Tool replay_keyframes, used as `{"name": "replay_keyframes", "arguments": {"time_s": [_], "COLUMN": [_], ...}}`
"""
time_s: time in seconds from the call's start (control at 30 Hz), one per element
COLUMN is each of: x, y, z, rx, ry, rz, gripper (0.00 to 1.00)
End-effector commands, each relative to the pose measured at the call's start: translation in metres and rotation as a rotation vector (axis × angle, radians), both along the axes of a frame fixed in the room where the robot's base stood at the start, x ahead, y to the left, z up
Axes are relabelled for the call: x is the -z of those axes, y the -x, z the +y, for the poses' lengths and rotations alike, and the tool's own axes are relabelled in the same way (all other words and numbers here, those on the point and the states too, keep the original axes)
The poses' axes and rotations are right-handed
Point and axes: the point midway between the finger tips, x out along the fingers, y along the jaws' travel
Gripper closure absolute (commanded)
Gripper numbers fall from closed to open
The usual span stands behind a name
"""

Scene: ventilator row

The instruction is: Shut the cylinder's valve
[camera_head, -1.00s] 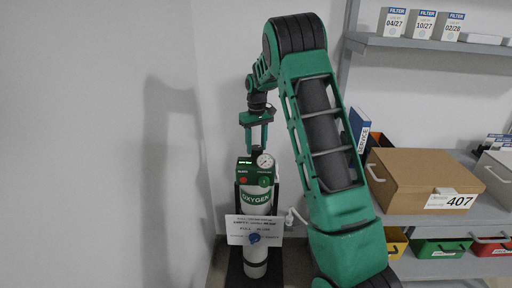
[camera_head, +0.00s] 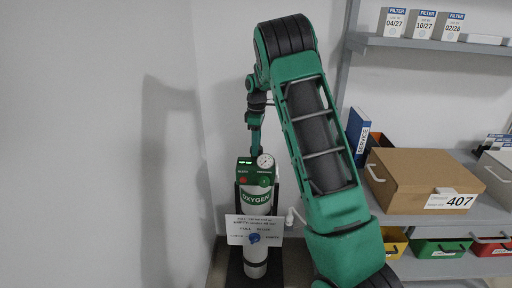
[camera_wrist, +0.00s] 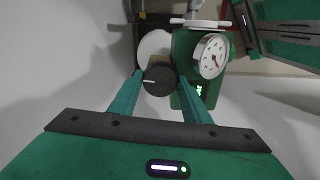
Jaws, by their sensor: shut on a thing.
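The oxygen cylinder (camera_head: 256,205) stands upright in a dark stand by the wall corner, with a green head (camera_head: 255,172) on top. In the wrist view a round pressure gauge (camera_wrist: 211,56) sits on the green head (camera_wrist: 184,45). The valve knob (camera_wrist: 158,80) is a dark round knob with a white mark pointing left. My gripper (camera_wrist: 160,84) is shut on the knob, one green finger on each side. In the head view my gripper (camera_head: 255,140) is above the cylinder head, and the knob is hidden there.
A paper sign (camera_head: 254,231) hangs on the cylinder's front. A shelf to the right holds a brown box (camera_head: 420,180), a blue binder (camera_head: 358,131) and coloured bins (camera_head: 440,247). The wall on the left is bare.

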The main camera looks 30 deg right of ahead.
Motion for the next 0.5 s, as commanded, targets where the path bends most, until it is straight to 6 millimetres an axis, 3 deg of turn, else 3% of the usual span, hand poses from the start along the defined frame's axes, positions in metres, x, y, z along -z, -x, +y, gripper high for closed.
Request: {"name": "replay_keyframes", "arguments": {"time_s": [0.5], "x": [0.0007], "y": [0.0018], "z": [-0.0015], "rx": [-0.134], "ry": [0.0], "rz": [0.005], "gripper": [0.79]}}
